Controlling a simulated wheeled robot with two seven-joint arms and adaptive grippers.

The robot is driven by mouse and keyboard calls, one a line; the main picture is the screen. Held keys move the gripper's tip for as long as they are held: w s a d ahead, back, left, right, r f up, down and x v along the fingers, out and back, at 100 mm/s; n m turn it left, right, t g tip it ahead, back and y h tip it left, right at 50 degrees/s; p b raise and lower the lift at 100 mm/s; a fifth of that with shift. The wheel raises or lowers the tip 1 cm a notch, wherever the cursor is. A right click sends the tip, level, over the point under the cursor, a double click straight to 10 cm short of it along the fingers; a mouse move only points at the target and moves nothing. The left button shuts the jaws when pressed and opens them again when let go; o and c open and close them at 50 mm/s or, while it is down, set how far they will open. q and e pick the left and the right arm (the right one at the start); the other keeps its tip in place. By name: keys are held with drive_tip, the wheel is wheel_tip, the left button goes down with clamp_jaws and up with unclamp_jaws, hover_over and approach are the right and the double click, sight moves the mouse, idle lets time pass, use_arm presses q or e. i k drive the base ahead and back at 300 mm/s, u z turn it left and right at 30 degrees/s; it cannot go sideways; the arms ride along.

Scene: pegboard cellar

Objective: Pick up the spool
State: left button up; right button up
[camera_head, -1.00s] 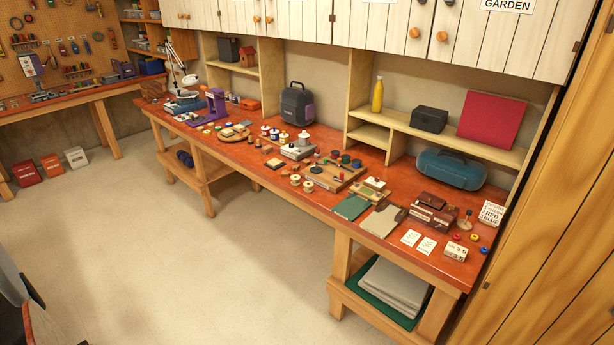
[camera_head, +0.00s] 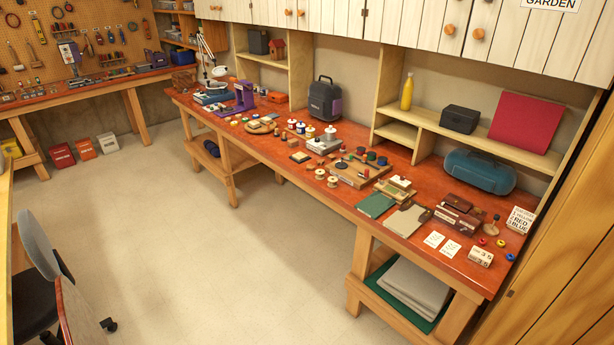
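Two small pale spool-like pieces stand near the front edge of the long red-brown workbench (camera_head: 283,158), around its middle: one spool (camera_head: 332,181) and another just left of it (camera_head: 320,174). Small dark green and red round pieces (camera_head: 371,156) stand behind them by a wooden board (camera_head: 352,175); they are too small to tell if they are spools. I cannot tell which spool the task means. Neither of my grippers is in view.
The bench is crowded: a purple machine (camera_head: 243,97), a dark case (camera_head: 324,99), a green book (camera_head: 375,205), a clipboard (camera_head: 407,219) and a blue case (camera_head: 480,171). A chair (camera_head: 38,250) stands at the lower left. The floor (camera_head: 200,240) between is clear.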

sight(320, 171)
drive_tip(key=u, duration=0.5)
drive_tip(key=i, duration=2.95)
drive_tip(key=u, duration=2.1)
drive_tip(key=i, duration=0.55)
drive_tip(key=z, duration=3.15)
